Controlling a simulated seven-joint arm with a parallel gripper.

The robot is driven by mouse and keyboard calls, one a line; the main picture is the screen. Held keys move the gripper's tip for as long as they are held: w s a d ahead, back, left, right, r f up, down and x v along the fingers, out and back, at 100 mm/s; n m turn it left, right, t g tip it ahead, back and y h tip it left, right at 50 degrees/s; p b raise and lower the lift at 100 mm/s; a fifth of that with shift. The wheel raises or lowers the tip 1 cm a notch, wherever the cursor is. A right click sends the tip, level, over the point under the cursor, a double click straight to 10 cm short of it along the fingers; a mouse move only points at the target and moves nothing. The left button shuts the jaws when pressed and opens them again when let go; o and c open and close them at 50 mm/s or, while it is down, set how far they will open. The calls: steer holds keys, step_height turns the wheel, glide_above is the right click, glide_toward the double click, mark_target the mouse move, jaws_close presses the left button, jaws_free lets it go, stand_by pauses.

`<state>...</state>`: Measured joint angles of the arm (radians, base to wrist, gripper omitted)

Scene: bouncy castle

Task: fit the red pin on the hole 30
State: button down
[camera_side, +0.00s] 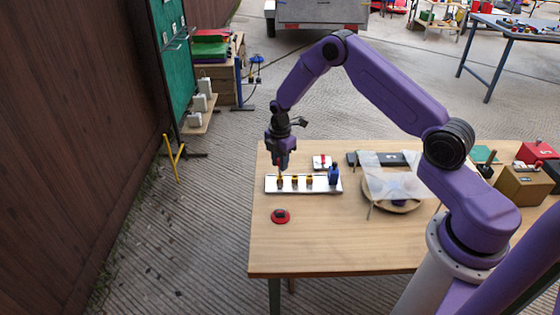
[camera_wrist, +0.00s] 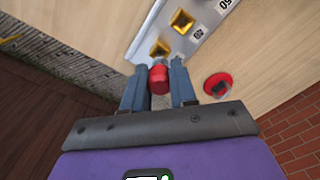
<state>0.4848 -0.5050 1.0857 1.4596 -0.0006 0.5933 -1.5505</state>
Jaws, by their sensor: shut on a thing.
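My gripper (camera_wrist: 158,82) is shut on the red pin (camera_wrist: 159,78), which sits between the two fingers in the wrist view. In the side view my gripper (camera_side: 281,168) points down over the left end of the white strip (camera_side: 310,189). The strip carries several yellow square holes in a row. The end hole (camera_wrist: 160,49) lies just beyond the pin in the wrist view; its number is hidden. I cannot tell whether the pin touches the strip.
A red round piece with a dark centre (camera_side: 280,215) lies on the table in front of the strip. A blue piece (camera_side: 334,175) stands at the strip's right end. A round tray with a clear sheet (camera_side: 392,180) is further right. The table's front left is clear.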

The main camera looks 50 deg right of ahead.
steer(key=shift+f, duration=1.3)
stand_by(2.2)
steer(key=shift+c, duration=1.7)
jaws_free()
steer(key=shift+r, duration=3.7)
steer(key=shift+a, duration=0.1)
